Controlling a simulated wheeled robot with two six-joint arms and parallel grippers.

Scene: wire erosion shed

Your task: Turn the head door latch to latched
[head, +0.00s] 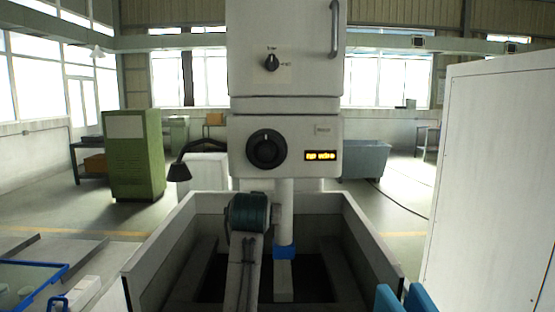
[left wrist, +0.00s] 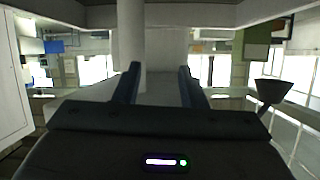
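The latch (head: 271,62) is a small dark knob on the pale upper head door (head: 300,75). One tiny label sits above it and another to its right; both are too small to read surely, and its pointer direction is unclear. In the head view, a grey arm link with a dark teal joint rises in front of the column, below the door; my left gripper's fingers are hidden there. In the left wrist view my left gripper (left wrist: 160,85) is open and empty, its fingers apart. My right gripper (head: 405,298) shows as two blue fingers at the bottom edge, apart and empty, far below the latch.
A vertical handle (head: 334,28) stands on the door's right. Below are a large dark dial (head: 266,149) and a lit display (head: 320,155). A walled tank (head: 370,235) surrounds the column (head: 284,210). A dark lamp (head: 180,171) stands left, a tall white cabinet (head: 495,180) right.

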